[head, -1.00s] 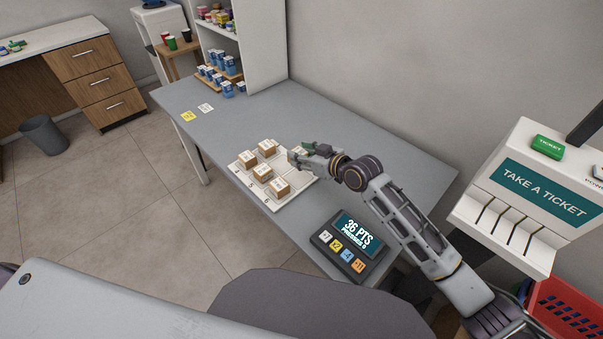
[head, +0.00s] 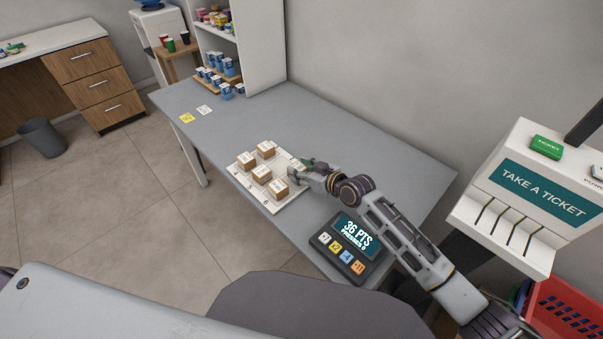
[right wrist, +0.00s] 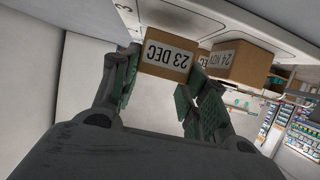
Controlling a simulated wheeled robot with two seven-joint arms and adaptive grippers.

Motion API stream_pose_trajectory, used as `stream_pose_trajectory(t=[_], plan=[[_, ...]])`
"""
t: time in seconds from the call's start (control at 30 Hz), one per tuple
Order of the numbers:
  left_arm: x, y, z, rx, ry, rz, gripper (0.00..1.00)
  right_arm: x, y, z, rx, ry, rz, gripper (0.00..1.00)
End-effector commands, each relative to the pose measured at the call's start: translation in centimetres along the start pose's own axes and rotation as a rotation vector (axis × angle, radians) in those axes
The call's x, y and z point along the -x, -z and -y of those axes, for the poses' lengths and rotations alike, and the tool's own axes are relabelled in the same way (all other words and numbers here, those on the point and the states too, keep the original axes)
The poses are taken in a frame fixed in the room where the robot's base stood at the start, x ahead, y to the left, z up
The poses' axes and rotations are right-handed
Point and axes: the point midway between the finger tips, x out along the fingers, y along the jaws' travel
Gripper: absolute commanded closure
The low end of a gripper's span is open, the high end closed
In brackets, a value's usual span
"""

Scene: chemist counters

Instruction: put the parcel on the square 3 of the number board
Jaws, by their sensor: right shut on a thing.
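My right gripper (head: 304,174) is at the right end of the white number board (head: 257,198). It is shut on a brown parcel. In the right wrist view the parcel (right wrist: 167,57) has a white label reading 23 DEC, upside down, and sits between the green finger pads of the right gripper (right wrist: 160,90). In the head view the gripper mostly hides it. The board's digit 3 (right wrist: 122,9) shows left of the parcel in the wrist view. Whether the parcel touches the board I cannot tell. My left gripper is not in view.
Several other parcels stand on the board, among them one at the front right (head: 279,188); a parcel labelled 24 NOV (right wrist: 236,60) is close beside the held one. A points keypad (head: 346,246) lies right of the board. The counter behind (head: 330,130) is clear.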

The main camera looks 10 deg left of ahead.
Motion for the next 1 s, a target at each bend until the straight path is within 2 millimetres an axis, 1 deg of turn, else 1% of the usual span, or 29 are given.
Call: stream_pose_trajectory(t=[0.03,0.17,0.63,0.67,0.8,1.0], plan=[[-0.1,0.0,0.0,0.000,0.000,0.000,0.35,-0.2,-0.5,0.0,-0.001,0.000,0.000,0.81],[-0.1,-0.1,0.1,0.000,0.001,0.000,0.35,-0.5,-1.2,0.0,-0.002,0.000,-0.001,0.81],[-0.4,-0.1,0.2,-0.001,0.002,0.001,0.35,-0.6,-1.6,0.0,-0.001,0.000,-0.001,0.81],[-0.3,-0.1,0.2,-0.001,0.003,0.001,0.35,-0.6,-1.6,0.0,-0.001,0.000,-0.001,0.54],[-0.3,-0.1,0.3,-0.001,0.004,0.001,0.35,-0.6,-1.5,0.0,-0.001,0.000,-0.001,0.36],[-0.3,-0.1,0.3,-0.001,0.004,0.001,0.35,-0.6,-1.5,0.0,-0.001,0.000,0.000,0.35]])
